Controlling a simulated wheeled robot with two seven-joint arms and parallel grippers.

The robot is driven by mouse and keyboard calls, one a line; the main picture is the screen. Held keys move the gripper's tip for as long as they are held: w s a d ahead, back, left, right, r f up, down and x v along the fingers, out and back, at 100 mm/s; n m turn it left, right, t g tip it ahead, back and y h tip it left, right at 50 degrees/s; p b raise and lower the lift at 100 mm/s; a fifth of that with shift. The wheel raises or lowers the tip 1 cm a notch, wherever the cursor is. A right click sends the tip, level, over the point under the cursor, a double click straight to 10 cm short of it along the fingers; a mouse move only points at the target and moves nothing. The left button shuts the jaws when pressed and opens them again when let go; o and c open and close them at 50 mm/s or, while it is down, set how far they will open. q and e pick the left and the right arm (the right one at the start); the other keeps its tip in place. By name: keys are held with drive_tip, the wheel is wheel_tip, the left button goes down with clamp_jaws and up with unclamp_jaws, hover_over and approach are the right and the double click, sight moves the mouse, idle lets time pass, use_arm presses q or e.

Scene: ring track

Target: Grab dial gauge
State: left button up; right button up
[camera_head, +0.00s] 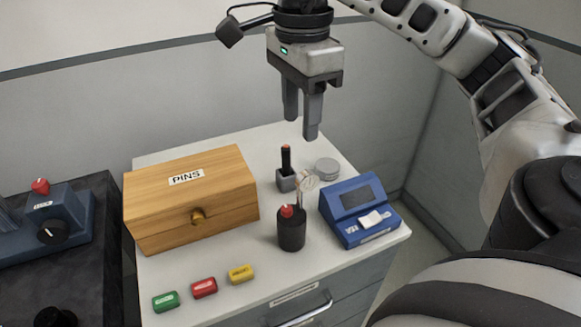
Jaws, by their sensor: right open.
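A small round, pale face on a thin stem (308,182), which looks like the dial gauge, stands just behind a black cylinder with a red top (291,232) on the white cabinet top. Its lower part is hidden, and I cannot tell what it rests in. My right gripper (301,128) hangs above the back of the cabinet top, fingers pointing down, open and empty. In the picture it is above the dial gauge and apart from it. My left gripper is not in view.
A wooden PINS box (226,181) stands left. A blue device (360,207) stands right. A black, orange-tipped tool in a grey block (286,180) and a grey round tin (327,168) are close behind the gauge. Green, red (204,287) and yellow blocks lie at the front edge.

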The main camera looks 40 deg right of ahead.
drive_tip(key=b, duration=0.3)
hover_over(298, 179)
wheel_tip(298, 179, down, 8)
drive_tip(key=shift+s+r, duration=0.1)
drive_tip(key=shift+r, duration=0.15)
drive_tip(key=shift+f+b, duration=0.3)
drive_tip(key=shift+f, duration=0.4)
wheel_tip(298, 179, down, 4)
drive_tip(key=shift+f, duration=0.2)
clamp_jaws()
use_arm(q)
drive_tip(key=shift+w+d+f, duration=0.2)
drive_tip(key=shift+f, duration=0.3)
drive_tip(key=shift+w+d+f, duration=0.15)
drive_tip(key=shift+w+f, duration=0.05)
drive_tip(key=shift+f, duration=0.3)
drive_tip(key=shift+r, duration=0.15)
